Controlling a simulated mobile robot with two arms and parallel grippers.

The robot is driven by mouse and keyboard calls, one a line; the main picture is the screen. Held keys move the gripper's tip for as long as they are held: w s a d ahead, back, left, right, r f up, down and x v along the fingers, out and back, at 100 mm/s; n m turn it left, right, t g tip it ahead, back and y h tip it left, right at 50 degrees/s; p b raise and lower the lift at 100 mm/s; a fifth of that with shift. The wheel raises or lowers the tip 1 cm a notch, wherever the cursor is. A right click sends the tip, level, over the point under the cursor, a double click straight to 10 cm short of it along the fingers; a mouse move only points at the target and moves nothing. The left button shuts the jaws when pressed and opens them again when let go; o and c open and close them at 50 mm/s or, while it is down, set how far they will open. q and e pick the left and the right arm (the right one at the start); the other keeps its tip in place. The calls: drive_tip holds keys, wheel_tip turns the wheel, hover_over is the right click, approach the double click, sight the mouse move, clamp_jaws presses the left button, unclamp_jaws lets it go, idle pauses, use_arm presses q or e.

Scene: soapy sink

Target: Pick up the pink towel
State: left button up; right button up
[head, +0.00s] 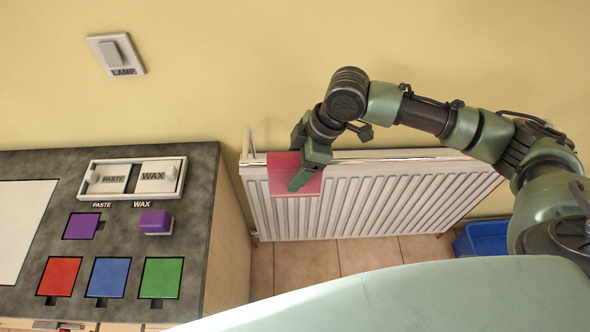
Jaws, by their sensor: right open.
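The pink towel (282,165) hangs over the top edge of the white radiator (400,190), near its left end. My left gripper is not in view.
A dark counter (125,225) with coloured squares and a purple block (155,221) stands at the left. A lamp switch (115,54) is on the yellow wall. A blue bin (482,240) stands on the tiled floor at the right.

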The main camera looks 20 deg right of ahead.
clamp_jaws()
idle(0.3)
